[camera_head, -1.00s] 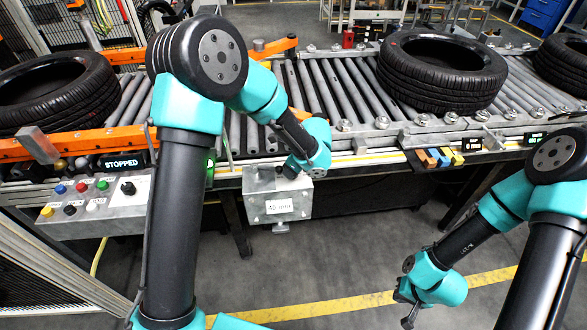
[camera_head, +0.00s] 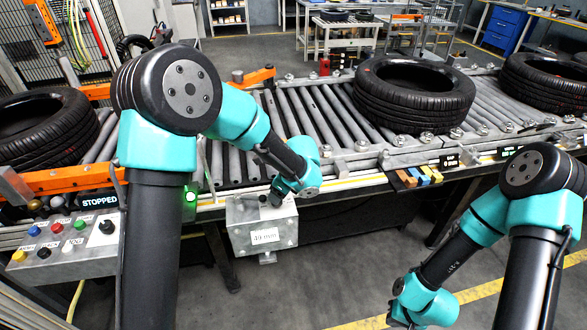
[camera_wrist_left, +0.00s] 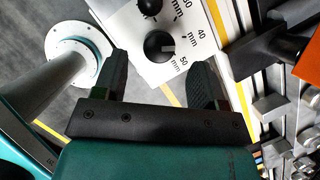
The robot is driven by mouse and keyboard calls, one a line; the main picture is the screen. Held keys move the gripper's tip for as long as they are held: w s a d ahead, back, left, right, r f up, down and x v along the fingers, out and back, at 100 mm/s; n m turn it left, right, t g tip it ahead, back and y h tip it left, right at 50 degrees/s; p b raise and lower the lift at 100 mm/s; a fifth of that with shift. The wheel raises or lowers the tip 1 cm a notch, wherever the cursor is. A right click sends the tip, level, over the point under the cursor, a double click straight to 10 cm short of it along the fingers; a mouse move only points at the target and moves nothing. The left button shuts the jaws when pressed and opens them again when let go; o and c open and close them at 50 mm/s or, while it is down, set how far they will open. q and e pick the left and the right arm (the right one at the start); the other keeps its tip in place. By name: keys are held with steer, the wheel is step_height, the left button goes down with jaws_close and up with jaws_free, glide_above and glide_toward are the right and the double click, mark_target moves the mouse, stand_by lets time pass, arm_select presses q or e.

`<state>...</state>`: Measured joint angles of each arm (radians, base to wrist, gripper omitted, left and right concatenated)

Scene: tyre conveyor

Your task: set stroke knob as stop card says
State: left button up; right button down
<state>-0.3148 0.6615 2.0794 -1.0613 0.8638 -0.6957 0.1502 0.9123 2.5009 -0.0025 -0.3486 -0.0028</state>
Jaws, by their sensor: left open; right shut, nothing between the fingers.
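The grey stroke box (camera_head: 238,245) hangs at the conveyor's front edge. A white card (camera_head: 264,236) on its front has small print ending in "mm"; its figures are hard to read. In the left wrist view, a black stroke knob (camera_wrist_left: 159,46) sits on a white plate (camera_wrist_left: 178,62) marked 40 mm and 50 mm, with another mark partly cut off. My left gripper (camera_wrist_left: 160,80) is open, with the knob beyond the gap between its fingers. In the head view my left gripper (camera_head: 275,197) is just over the box top. My right gripper (camera_head: 393,318) is shut and empty, low at right.
The roller conveyor (camera_head: 295,115) carries a tyre (camera_head: 415,92), with others at left and far right. A button panel (camera_head: 62,245) and a STOPPED sign (camera_head: 97,200) are at left. Floor room is free in front of the box.

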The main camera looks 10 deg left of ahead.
arm_select(q)
steer(key=v, duration=1.3)
steer(key=shift+r, duration=0.15)
steer(key=shift+s, duration=0.1)
